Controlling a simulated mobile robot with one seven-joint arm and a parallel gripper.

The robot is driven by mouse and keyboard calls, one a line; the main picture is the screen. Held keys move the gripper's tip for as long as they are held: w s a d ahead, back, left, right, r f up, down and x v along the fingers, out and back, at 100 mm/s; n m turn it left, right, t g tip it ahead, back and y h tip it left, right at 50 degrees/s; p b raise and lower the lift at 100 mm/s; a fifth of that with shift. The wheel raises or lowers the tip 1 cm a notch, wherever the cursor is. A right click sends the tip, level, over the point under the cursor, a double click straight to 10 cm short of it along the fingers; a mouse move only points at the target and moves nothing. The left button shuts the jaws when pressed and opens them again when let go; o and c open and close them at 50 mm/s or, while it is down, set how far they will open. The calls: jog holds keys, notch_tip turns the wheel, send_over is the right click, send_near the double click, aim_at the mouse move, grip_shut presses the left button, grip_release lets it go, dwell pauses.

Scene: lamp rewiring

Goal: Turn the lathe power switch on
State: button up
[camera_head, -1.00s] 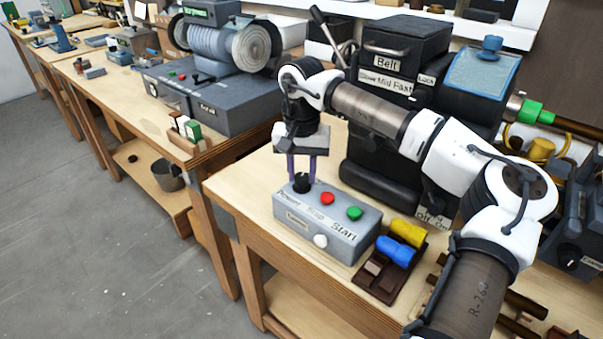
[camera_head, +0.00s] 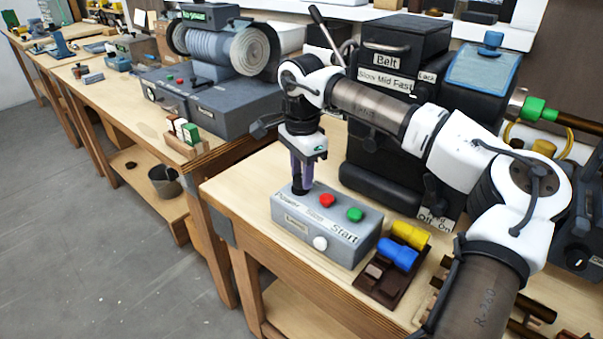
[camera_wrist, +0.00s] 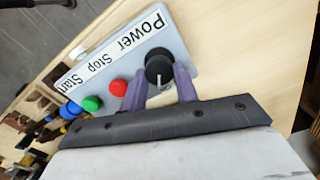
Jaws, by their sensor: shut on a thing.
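The grey control box (camera_head: 325,246) stands on the wooden bench, with labels "Power", "Stop" and "Start" on its top. Its black power knob (camera_wrist: 158,66) has a pale pointer line and sits by the "Power" label. My gripper (camera_head: 303,187) points down over the box's left end. In the wrist view its purple fingers (camera_wrist: 160,88) are shut on the knob, one on each side. A red button (camera_head: 327,201) and a green button (camera_head: 355,214) are next to the knob on the box top. A white knob (camera_head: 320,243) is on the front face.
The black lathe headstock (camera_head: 397,120) stands behind the box, under my arm. A dark tray (camera_head: 376,290) with blue and yellow pieces lies right of the box. A grey grinder base (camera_head: 225,105) is on the bench at left. The bench is bare left of the box.

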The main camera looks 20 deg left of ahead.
jog(key=shift+m, duration=1.1)
jog(key=o, duration=1)
notch_tip(320, 180, up, 14)
jog(key=shift+f+b, duration=0.1)
jog(key=shift+b, duration=0.5)
jog(key=shift+s, duration=0.1)
